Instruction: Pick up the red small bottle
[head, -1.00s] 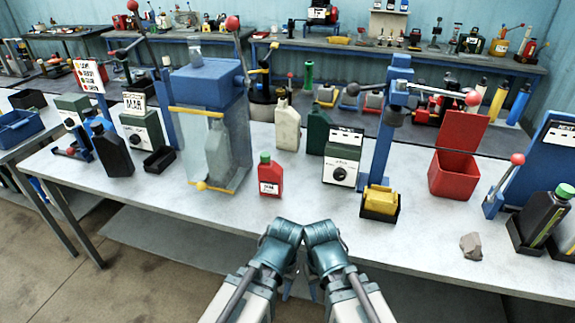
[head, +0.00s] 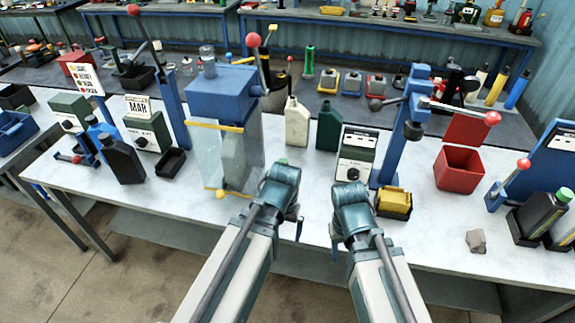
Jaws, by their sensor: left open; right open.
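The red small bottle is almost wholly hidden behind my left gripper (head: 294,213); at most a trace of its green cap shows just above the wrist. My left gripper is open, over the table in front of the bottle's place, and its fingers are mostly hidden by my own arm. I cannot tell how far it is from the bottle. My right gripper (head: 337,230) is open over the front part of the table, to the right of the left one, with a clear gap between them.
On the white table (head: 315,225), a cream bottle (head: 297,124) and a dark green bottle (head: 328,127) stand behind. A blue-topped press with clear panels (head: 222,95) is close on the left. A meter box (head: 355,157) and yellow block (head: 394,201) are right.

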